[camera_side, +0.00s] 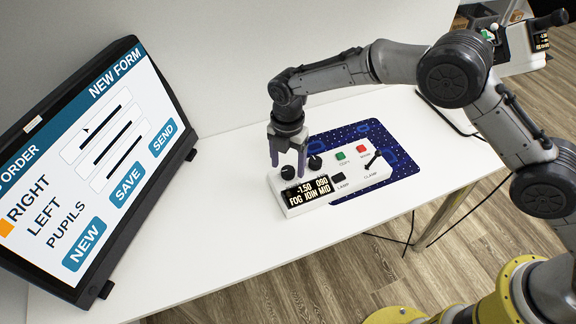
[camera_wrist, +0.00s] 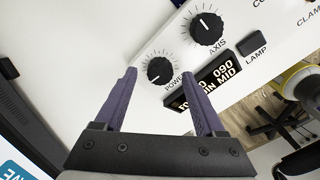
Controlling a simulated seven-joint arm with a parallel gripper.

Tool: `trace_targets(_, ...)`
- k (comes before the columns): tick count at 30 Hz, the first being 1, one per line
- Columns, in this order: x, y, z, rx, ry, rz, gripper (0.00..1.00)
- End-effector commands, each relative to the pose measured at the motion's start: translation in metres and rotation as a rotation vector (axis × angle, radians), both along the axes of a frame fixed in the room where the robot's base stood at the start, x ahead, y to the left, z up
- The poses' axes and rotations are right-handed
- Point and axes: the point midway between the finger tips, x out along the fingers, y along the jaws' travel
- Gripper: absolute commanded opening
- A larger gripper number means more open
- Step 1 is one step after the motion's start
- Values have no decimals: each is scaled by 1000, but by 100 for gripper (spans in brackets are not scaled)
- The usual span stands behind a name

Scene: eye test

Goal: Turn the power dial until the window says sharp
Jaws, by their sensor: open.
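The white control box (camera_side: 322,202) stands on the table, partly on a blue mat. The power dial (camera_wrist: 160,70) is a black knob with a white pointer line and a ring of tick marks; in the side view it is the left knob (camera_side: 288,172). My gripper (camera_wrist: 160,78) is open, its two purple fingers at either side of the power dial in the wrist view; touching cannot be told. In the side view my gripper (camera_side: 288,160) is just above the dial. The window (camera_side: 308,191) reads "-1.50 090" and "FOG JOIN MID"; a finger partly hides it in the wrist view.
The axis dial (camera_wrist: 206,27) sits close beside the power dial. The box also has a lamp switch (camera_wrist: 252,45), a green button (camera_side: 341,156), a red button (camera_side: 362,149) and a black clamp lever (camera_side: 374,160). A monitor (camera_side: 95,160) stands at left. The front table is clear.

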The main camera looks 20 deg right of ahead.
Motion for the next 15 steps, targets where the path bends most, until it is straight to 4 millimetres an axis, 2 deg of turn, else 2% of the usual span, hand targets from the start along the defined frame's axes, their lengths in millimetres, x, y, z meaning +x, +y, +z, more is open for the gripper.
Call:
trace_targets(6, 0, 0, -14, 0, 0, 0, 72)
trace_targets(14, 0, 0, -14, 0, 0, 0, 72)
trace_targets(15, 0, 0, -14, 0, 0, 0, 67)
